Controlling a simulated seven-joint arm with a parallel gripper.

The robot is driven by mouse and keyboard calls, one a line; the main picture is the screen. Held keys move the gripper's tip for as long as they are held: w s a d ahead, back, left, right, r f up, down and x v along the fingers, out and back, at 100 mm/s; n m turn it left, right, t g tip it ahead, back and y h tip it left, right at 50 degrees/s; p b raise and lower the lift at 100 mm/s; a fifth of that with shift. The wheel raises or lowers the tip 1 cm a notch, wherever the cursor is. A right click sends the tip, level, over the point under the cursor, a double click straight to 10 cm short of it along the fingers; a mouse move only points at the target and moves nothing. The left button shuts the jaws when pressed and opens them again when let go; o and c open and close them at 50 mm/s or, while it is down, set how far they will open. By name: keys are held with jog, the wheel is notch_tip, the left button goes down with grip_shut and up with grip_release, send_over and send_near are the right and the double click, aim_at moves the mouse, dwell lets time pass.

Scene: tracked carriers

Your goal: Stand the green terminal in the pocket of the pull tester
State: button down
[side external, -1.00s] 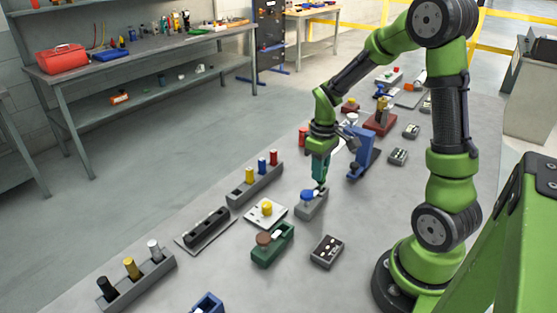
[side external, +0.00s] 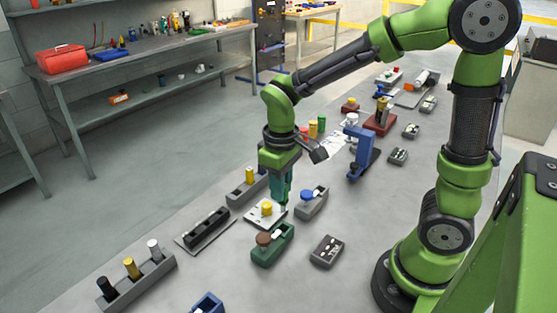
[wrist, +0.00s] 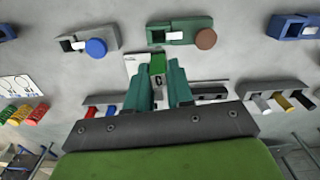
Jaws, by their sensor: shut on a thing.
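My gripper (side external: 279,198) points down over the white plate with the yellow knob (side external: 267,207). In the wrist view its teal fingers (wrist: 160,84) are closed on the green terminal (wrist: 157,64), a bright green piece between them. In the side view the terminal is mostly hidden by the fingers. A grey block with a blue knob (side external: 311,204) and a green block with a brown knob (side external: 271,249) stand beside the plate. I cannot tell which fixture is the pull tester, and its pocket is not clearly seen.
A rack with black, gold and silver posts (side external: 136,280) is at front left. Another grey rack (side external: 247,190) stands behind my gripper. A dark slotted block (side external: 206,228), a small grey box (side external: 327,251) and a blue frame (side external: 360,158) also stand on the table.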

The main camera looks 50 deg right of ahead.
jog(key=shift+f+m, duration=0.15)
jog(key=shift+m, duration=0.35)
jog(key=shift+f, duration=0.2)
jog(key=shift+d+f, duration=0.1)
jog(key=shift+f, duration=1.65)
jog(key=shift+f, duration=1.6)
dwell(0.8)
jog(key=shift+c, duration=2.2)
grip_release()
jog(key=shift+r, duration=3.55)
